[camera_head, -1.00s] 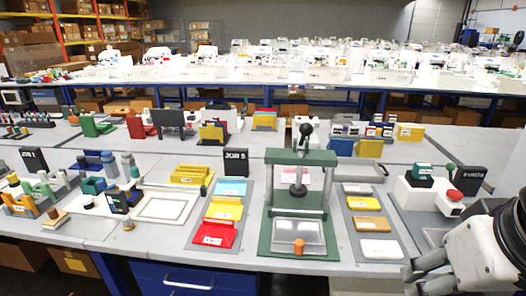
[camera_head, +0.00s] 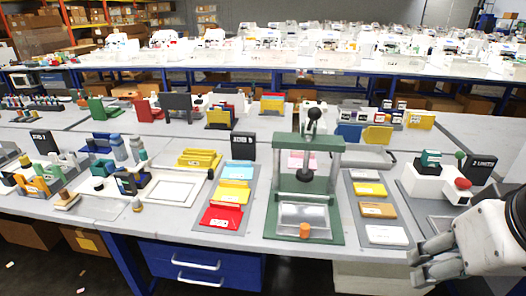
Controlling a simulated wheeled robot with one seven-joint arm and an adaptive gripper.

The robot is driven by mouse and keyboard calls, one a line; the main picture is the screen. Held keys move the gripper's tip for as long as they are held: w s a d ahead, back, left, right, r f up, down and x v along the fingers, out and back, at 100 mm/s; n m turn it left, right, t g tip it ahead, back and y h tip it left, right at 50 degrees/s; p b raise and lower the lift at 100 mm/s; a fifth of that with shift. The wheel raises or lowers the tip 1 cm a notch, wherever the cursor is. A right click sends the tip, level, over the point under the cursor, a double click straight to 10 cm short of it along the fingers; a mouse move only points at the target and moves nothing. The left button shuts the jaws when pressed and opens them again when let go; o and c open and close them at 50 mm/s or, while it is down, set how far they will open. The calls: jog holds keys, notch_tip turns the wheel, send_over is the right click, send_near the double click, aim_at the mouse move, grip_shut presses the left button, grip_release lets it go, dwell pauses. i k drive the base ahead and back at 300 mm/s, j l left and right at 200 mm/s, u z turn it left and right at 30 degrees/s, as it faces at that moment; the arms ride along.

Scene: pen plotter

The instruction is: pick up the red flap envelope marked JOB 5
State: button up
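A red envelope (camera_head: 220,217) lies at the front of a grey tray (camera_head: 240,228) on the near bench, left of the green press. A small white label shows on it, too small to read. A yellow envelope (camera_head: 233,193) and a light blue one (camera_head: 238,172) lie behind it in the same tray. A black sign (camera_head: 243,146) stands behind that tray; its lettering is hard to read now. My gripper (camera_head: 418,262) is at the lower right, past the bench's front edge, far from the red envelope.
A green press (camera_head: 336,195) with an orange knob (camera_head: 304,231) stands right of the red envelope. A second tray (camera_head: 353,205) holds several envelopes. A white device with a red button (camera_head: 463,184) sits near my arm. A white frame (camera_head: 172,190) lies left.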

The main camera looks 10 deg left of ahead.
aim_at(220, 215)
jog(key=u, duration=0.85)
